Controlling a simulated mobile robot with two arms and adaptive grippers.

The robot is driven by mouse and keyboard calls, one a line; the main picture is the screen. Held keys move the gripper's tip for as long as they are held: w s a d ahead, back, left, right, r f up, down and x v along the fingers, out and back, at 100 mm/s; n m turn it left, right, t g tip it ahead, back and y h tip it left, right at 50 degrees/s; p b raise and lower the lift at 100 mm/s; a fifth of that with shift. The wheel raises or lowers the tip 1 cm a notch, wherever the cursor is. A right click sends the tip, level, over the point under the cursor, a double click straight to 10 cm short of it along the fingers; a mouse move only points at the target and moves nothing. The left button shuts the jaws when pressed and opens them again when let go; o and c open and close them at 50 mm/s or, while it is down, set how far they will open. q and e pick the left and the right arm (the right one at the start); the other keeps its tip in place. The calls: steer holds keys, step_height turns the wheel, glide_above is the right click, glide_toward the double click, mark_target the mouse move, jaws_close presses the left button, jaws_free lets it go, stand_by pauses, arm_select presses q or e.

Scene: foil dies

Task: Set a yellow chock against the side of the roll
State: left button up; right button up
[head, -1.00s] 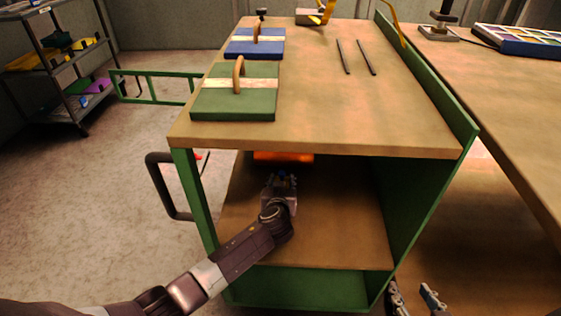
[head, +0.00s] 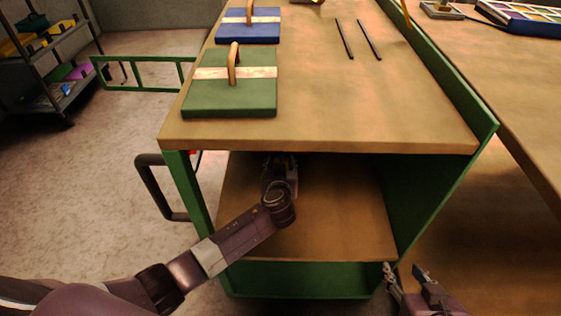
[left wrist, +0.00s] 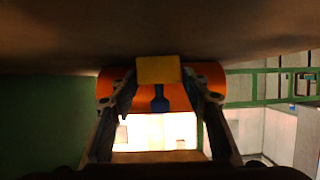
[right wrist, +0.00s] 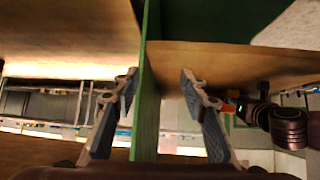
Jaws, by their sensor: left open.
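The orange roll (left wrist: 212,76) lies on the lower shelf of the green-framed cart. The left wrist view appears upside down, with the shelf at the top. A yellow chock (left wrist: 158,69) sits in front of the roll, and a blue stem-like piece (left wrist: 160,103) extends from it. I cannot tell whether chock and roll touch. My left gripper (left wrist: 161,86) is open, its fingers on either side of the chock and blue piece; in the head view the tabletop hides its tips. My right gripper (head: 404,270) is open and empty near the cart's right front corner.
The tabletop (head: 330,115) overhangs the lower shelf (head: 340,215). A green side panel (head: 430,160) closes the shelf's right side; it runs between the right fingers in the right wrist view (right wrist: 146,100). Green (head: 205,98) and blue (head: 255,32) handled boards lie on top. The shelf's right part is clear.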

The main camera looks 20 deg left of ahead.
arm_select(q)
steer(key=shift+o, duration=0.8)
steer(key=shift+r, duration=0.15)
steer(key=p+v, duration=0.2)
steer(key=v, duration=0.4)
steer(key=shift+s+d+r, duration=0.1)
steer(key=shift+s, duration=0.15)
steer(key=v, duration=0.2)
steer(key=shift+s, duration=0.25)
steer(key=shift+p+v, duration=0.45)
steer(key=shift+v, duration=0.7)
steer(key=shift+s+d+r, duration=0.1)
steer(key=shift+s+r, duration=0.05)
steer(key=shift+s, duration=0.15)
arm_select(e)
steer(key=s+d+f+g, duration=0.2)
steer(key=s+g, duration=0.1)
steer(key=s, duration=0.3)
steer(key=s+d+f+g+h, duration=0.1)
steer(key=s+d+f+g, duration=0.1)
steer(key=s, duration=0.4)
steer(key=shift+s+f+g+h, duration=0.3)
steer(key=shift+s+f+g, duration=0.1)
steer(key=shift+f+g, duration=0.3)
